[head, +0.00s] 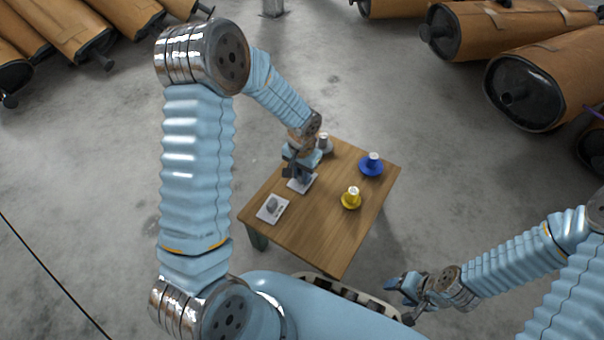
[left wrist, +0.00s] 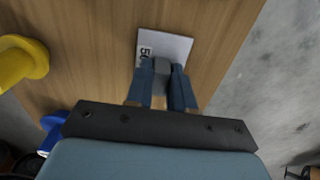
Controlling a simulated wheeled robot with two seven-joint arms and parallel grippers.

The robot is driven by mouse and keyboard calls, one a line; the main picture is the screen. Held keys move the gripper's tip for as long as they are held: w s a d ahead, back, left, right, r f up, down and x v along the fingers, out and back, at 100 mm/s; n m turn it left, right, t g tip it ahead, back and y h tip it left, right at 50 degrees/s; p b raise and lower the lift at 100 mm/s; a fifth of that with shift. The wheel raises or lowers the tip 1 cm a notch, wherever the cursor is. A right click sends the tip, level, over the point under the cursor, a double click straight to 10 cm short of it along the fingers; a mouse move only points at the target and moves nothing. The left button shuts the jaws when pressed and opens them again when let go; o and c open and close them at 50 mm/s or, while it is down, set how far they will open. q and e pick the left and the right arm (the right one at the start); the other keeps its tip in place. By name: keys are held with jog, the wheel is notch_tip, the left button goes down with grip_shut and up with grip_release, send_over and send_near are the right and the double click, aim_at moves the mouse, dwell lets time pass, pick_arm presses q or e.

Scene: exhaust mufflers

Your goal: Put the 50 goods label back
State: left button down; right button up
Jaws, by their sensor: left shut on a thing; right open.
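The 50 goods label (left wrist: 175,45) is a white plate with dark "50" print and a grey block on it. It also shows in the head view (head: 308,186), partly hidden under my left gripper (head: 302,177). In the left wrist view my left gripper (left wrist: 165,82) is shut on the grey block. The plate is at or just above the wooden table (head: 318,240); I cannot tell if it touches. A second white label (head: 272,209) with a grey block lies near the table's left corner. My right gripper (head: 404,288) is open and empty, off the table's front right.
A yellow holder (head: 351,200), a blue holder (head: 371,166) and a grey holder (head: 325,146), each with a pale top, stand on the table. The table's front part is clear. Brown mufflers (head: 540,85) lie on the floor behind, left and right.

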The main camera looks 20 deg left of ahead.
pick_arm(q)
jog(key=shift+r, duration=0.1)
jog(key=c, duration=1)
grip_release()
jog(key=shift+r, duration=0.25)
notch_tip(320, 180, up, 12)
jog(key=p, duration=0.2)
jog(key=shift+f+p, duration=0.25)
jog(key=shift+p, duration=0.15)
